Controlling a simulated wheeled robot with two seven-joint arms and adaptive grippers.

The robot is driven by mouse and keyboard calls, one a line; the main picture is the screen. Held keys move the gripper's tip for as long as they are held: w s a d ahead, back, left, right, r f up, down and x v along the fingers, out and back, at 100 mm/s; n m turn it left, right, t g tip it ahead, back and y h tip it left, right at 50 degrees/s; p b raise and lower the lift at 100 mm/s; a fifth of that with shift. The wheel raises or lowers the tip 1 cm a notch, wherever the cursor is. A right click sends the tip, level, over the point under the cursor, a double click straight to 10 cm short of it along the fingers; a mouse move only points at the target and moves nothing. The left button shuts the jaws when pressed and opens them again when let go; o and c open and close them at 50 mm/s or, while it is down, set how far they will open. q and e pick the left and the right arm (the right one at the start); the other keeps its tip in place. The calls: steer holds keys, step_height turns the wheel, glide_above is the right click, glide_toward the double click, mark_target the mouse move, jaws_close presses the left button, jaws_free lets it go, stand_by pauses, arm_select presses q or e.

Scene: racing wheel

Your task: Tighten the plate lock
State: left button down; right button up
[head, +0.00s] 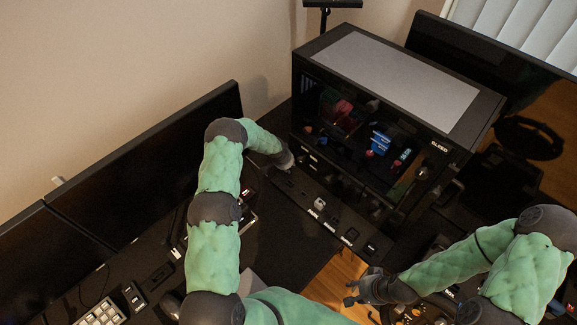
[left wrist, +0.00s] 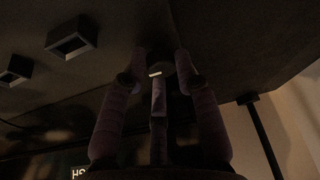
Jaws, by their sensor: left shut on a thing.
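In the left wrist view, the dark fingers of my left gripper (left wrist: 158,80) reach up to the underside of a dark surface. They are closed around a small dark part with a pale glint, which I take to be the plate lock (left wrist: 155,72). Its shape is mostly hidden by the fingers and shadow. In the head view, my left arm reaches to the dark shelf edge beside the PC case, and the left gripper (head: 285,160) is largely hidden there. My right gripper (head: 364,289) is at the lower right, its dark fingers spread and empty.
A black PC case (head: 395,82) with a glass side stands at the back centre. A dark monitor (head: 150,165) is on the left, another (head: 520,90) at the right. A keyboard (head: 100,313) lies at the lower left. Two square sockets (left wrist: 72,38) show under the surface.

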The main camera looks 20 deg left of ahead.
arm_select(q)
steer(key=shift+a+m, duration=0.2)
steer(key=shift+m, duration=0.1)
steer(key=shift+f+m+b, duration=0.15)
steer(key=shift+m+b, duration=0.15)
steer(key=shift+b, duration=0.2)
steer(key=shift+a+f+m+h+b, duration=0.1)
steer(key=shift+m+h+b, duration=0.3)
steer(key=shift+b, duration=0.6)
steer(key=shift+m+b, duration=0.3)
steer(key=shift+b, duration=0.15)
steer(key=shift+r, duration=0.2)
steer(key=c, duration=1.2)
jaws_free()
steer(key=shift+c, duration=0.2)
